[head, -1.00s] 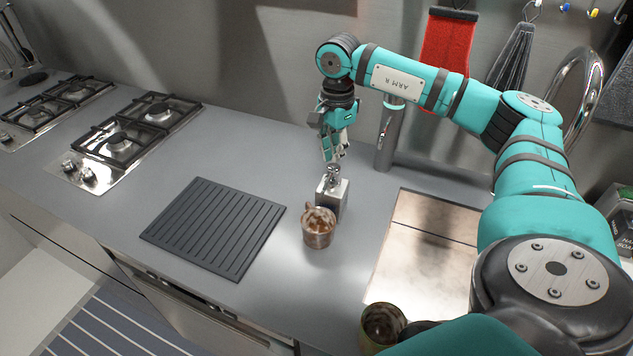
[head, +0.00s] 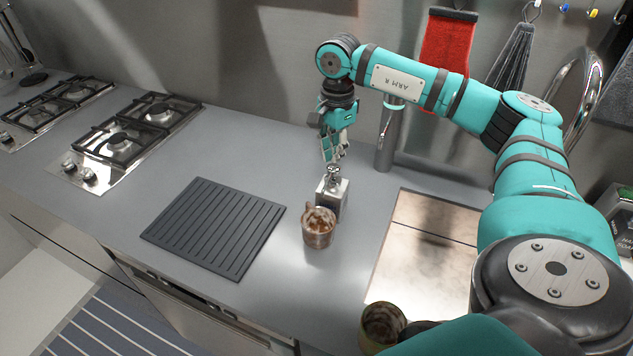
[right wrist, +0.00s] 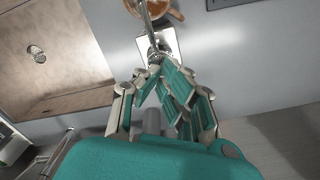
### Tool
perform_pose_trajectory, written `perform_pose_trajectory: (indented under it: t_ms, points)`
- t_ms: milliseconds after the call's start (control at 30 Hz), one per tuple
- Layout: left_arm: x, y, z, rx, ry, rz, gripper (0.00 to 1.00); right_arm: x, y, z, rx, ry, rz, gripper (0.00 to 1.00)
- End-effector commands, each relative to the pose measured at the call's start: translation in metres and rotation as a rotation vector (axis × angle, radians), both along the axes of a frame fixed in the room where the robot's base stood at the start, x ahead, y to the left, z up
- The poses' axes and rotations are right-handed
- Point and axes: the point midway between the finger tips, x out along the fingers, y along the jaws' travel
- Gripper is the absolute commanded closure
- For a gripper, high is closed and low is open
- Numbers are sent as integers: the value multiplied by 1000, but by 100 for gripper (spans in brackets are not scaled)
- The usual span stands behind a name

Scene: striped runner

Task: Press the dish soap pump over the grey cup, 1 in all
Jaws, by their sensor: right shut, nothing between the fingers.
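The dish soap pump (head: 331,193) is a square metal dispenser with a metal head, upright on the counter. It shows in the right wrist view (right wrist: 168,42) with its spout toward the mug. A mottled brown-and-grey mug (head: 318,231) stands just in front of it, its inside stained brown; part of it shows in the wrist view (right wrist: 157,8). My right gripper (head: 334,158) points down, shut and empty, just above the pump head; it also shows in the right wrist view (right wrist: 157,74). Whether the fingertips touch the head I cannot tell. My left gripper is not in view.
A ribbed dark mat (head: 213,228) lies left of the mug. An olive cup (head: 381,327) stands at the front, partly hidden by my arm. Gas hobs (head: 125,142) are at left.

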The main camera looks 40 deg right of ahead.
Motion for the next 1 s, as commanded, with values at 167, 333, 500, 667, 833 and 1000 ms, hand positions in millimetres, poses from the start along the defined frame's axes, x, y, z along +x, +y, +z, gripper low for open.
perform_pose_trajectory:
  t_ms: [167,333,500,667,833,1000]
  points:
    - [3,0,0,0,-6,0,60,0,0,0,0,0,0,100]
    - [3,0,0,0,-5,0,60,0,0,-1,0,0,0,100]
    - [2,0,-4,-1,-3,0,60,0,0,-5,0,0,0,100]
    - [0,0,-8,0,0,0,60,0,0,-11,0,0,0,100]
    - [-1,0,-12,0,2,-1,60,0,0,-17,0,0,0,100]
    - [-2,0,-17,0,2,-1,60,0,0,-23,0,1,0,100]
